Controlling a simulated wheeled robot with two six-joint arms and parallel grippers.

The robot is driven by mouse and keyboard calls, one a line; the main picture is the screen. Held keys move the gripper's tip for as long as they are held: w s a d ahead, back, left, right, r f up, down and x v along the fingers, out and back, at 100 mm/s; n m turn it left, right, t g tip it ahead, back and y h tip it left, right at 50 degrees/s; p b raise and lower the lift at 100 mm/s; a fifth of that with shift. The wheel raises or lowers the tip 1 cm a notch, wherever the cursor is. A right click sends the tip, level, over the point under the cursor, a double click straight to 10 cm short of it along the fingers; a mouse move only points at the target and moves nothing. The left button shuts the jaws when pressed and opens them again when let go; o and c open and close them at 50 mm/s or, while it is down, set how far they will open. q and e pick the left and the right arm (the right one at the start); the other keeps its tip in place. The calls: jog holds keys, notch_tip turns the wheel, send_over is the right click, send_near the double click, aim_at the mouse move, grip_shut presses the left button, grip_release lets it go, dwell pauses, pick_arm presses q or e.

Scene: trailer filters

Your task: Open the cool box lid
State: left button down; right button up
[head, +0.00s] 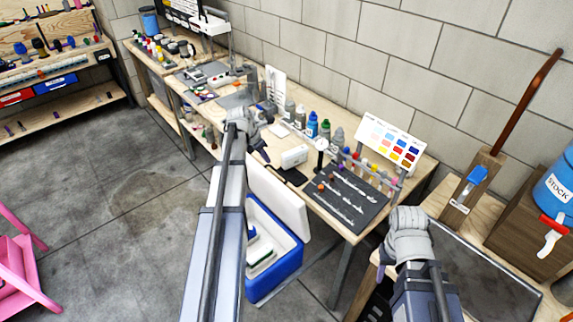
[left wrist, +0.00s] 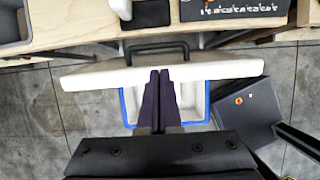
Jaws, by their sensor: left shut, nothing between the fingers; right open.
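The cool box (head: 290,262) is a blue box with a pale inside, on the floor beside the workbench. Its white lid (head: 282,203) stands raised at the bench side, leaving the inside open to view with pale and green items in it. In the left wrist view the lid (left wrist: 90,77) shows nearly edge-on with a dark handle, and the blue rim (left wrist: 128,108) is below it. My left gripper (head: 264,156) is shut and empty; its fingertips (left wrist: 160,72) overlap the lid in view, contact unclear. My right gripper (head: 381,271) is open, mostly hidden by its wrist.
The workbench (head: 330,228) behind the lid carries bottles, a dark tool mat (head: 346,196) and a colour chart (head: 390,143). A second bench with a dark tray (head: 480,280) is at right. A pink frame (head: 22,275) stands at left. Open floor (head: 110,200) lies between.

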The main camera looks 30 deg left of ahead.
pick_arm(q)
jog(key=shift+s, duration=0.1)
jog(key=shift+f, duration=0.15)
jog(key=b+x, duration=0.9)
jog(key=shift+d+f, duration=0.1)
jog(key=shift+f, duration=0.25)
jog(key=shift+r, duration=0.1)
